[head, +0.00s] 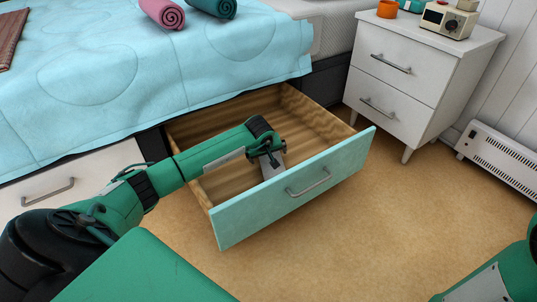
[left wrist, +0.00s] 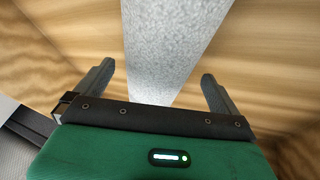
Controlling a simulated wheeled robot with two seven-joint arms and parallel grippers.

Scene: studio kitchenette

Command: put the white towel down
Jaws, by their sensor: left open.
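The white towel (left wrist: 170,40) shows in the left wrist view as a pale, speckled roll or strip between my open fingers, with bare wood on both sides. My left gripper (left wrist: 157,75) is open, one finger on each side of it, with a gap visible at each side. In the head view the gripper (head: 270,157) reaches down into the open drawer (head: 290,190), and the pale towel (head: 272,170) shows just below it, partly hidden by the gripper. It appears to lie on the drawer floor. My right gripper is out of view.
The drawer has a light teal front and wooden inside, pulled out from under the bed (head: 120,70). Rolled pink (head: 163,13) and teal (head: 213,7) towels lie on the bed. A white nightstand (head: 415,75) and a heater (head: 497,155) stand at the right. The floor in front is clear.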

